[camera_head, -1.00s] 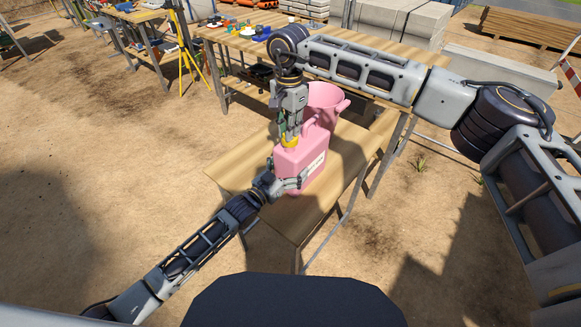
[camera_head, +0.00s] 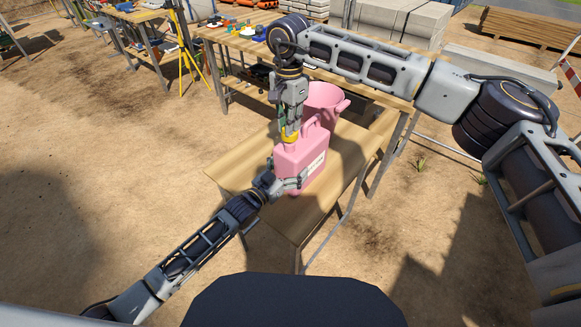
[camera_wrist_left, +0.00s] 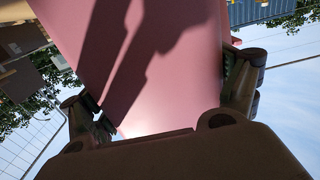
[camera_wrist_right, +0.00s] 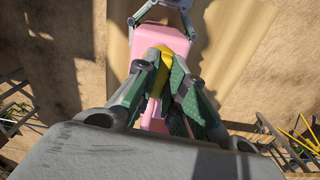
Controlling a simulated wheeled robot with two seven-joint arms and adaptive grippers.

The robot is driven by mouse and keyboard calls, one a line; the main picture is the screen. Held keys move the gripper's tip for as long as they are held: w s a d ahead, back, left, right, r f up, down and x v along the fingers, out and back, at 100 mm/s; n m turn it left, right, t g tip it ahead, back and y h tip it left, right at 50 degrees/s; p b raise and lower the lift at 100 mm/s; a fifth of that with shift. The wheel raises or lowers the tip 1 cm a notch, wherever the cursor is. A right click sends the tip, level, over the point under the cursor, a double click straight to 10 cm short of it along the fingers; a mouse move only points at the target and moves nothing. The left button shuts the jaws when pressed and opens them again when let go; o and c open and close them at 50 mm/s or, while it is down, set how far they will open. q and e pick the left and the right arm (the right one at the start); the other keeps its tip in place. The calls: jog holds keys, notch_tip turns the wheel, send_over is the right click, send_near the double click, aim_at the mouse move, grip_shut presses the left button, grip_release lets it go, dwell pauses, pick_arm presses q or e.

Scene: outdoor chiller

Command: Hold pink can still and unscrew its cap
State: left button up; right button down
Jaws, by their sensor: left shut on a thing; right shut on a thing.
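The pink can (camera_head: 304,162) stands upright on a small wooden table. It also fills the left wrist view (camera_wrist_left: 165,60) and shows in the right wrist view (camera_wrist_right: 160,40). Its yellow cap (camera_head: 291,136) is on the neck at the can's top left; it also shows in the right wrist view (camera_wrist_right: 163,60). My left gripper (camera_head: 292,184) is shut on the lower body of the can, one finger on each side. My right gripper (camera_head: 290,130) points down from above and is shut on the cap, its fingers on either side and partly hiding it.
The small wooden table (camera_head: 236,176) has bare room to the left and front. A longer workbench (camera_head: 232,38) with small coloured items stands behind, and a yellow tripod (camera_head: 187,55) is at the back left.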

pick_arm(q)
jog(key=shift+f, duration=0.1)
pick_arm(e)
jog(key=shift+r, duration=1.15)
dwell(0.5)
pick_arm(q)
jog(key=o, duration=1.9)
jog(key=shift+c, duration=0.2)
jog(key=shift+s, duration=0.1)
jog(key=v, duration=1.1)
jog(key=shift+s+a, duration=0.25)
jog(key=shift+s, duration=0.05)
jog(key=shift+s, duration=0.1)
